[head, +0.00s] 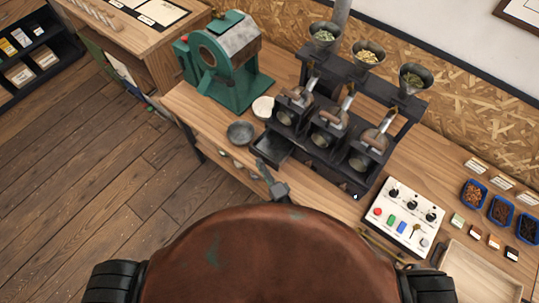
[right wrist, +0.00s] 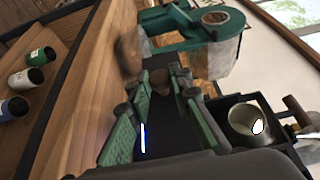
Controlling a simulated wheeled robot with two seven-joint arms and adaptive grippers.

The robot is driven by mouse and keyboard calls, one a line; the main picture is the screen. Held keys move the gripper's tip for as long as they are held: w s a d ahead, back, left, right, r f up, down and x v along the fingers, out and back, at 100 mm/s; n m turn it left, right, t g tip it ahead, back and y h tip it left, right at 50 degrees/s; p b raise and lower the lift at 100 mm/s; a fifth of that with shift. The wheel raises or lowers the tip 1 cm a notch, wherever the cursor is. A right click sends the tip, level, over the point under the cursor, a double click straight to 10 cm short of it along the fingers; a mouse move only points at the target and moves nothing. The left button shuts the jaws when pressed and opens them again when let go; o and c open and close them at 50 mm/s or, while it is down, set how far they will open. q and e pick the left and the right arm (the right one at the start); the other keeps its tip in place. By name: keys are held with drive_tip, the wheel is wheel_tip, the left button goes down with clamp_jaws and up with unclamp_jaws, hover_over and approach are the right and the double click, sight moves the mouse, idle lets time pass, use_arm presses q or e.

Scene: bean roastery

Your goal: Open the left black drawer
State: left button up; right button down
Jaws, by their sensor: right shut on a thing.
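The left black drawer (head: 273,148) is pulled out from under the leftmost unit of the black three-unit sample roaster (head: 322,140); its dark inside shows in the head view. My right gripper (head: 261,166) is at the drawer's front edge, shut on what looks like its handle, which the fingers mostly hide. In the right wrist view, the green-padded fingers of my right gripper (right wrist: 163,95) stand on both sides of a dark part. My left gripper is not in view.
A green roaster (head: 226,62) stands at the left end of the wooden counter. A grey bowl (head: 240,132) and a pale bowl (head: 263,107) sit close to the drawer's left. A white control panel (head: 402,215) lies to the right. Floor is clear at left.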

drive_tip(key=shift+s+a, duration=0.2)
drive_tip(key=shift+s, duration=0.1)
drive_tip(key=c, duration=1.8)
unclamp_jaws()
drive_tip(key=shift+o, duration=0.2)
drive_tip(key=v, duration=1.2)
